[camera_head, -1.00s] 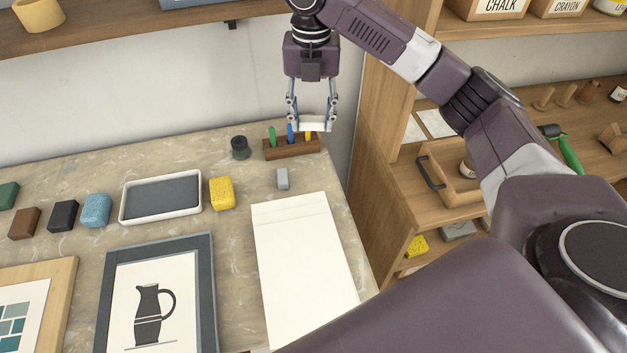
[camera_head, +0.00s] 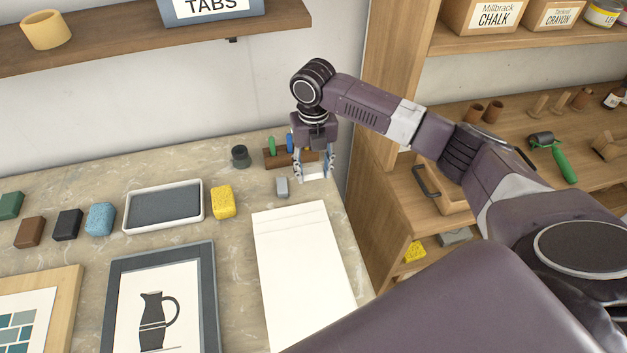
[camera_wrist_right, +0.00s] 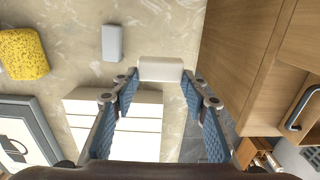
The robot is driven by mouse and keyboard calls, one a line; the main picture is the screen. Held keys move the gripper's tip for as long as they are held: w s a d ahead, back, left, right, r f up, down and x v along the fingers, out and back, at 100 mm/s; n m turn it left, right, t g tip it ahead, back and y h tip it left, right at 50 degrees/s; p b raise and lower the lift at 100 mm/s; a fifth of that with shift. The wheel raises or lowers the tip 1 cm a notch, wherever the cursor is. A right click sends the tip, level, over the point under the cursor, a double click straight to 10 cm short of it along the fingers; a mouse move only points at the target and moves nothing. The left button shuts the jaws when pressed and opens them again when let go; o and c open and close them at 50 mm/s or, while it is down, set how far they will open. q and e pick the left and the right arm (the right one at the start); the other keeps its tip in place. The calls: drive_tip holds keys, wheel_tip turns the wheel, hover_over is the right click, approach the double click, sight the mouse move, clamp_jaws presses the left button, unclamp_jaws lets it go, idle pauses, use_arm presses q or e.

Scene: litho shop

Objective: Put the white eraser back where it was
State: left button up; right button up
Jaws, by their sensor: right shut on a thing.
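The white eraser (camera_wrist_right: 161,69) is a small pale block held between the fingertips of my right gripper (camera_head: 314,173). In the wrist view, the blue-padded fingers are shut on its two ends. In the head view the eraser shows as a pale strip low between the fingers, right of the grey block (camera_head: 282,187) and in front of the wooden pen holder (camera_head: 275,163). I cannot tell whether it touches the counter. My left gripper is not in view.
The grey block also shows in the wrist view (camera_wrist_right: 112,42). A yellow sponge (camera_head: 223,202), a tray (camera_head: 130,224) and a white paper pad (camera_head: 303,270) lie on the stone counter (camera_head: 200,158). A wooden shelf unit (camera_head: 375,205) stands close on the right.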

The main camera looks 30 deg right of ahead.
sight(313, 179)
wheel_tip(313, 179, down, 5)
drive_tip(key=shift+f+p, duration=0.1)
drive_tip(key=shift+p, duration=0.35)
drive_tip(key=shift+f, duration=0.35)
drive_tip(key=shift+f, duration=0.1)
drive_tip(key=o, duration=1)
drive_tip(key=shift+r, duration=0.25)
wheel_tip(313, 179, up, 10)
drive_tip(key=shift+r+b, duration=0.2)
drive_tip(key=shift+b, duration=0.85)
drive_tip(key=shift+r, duration=0.7)
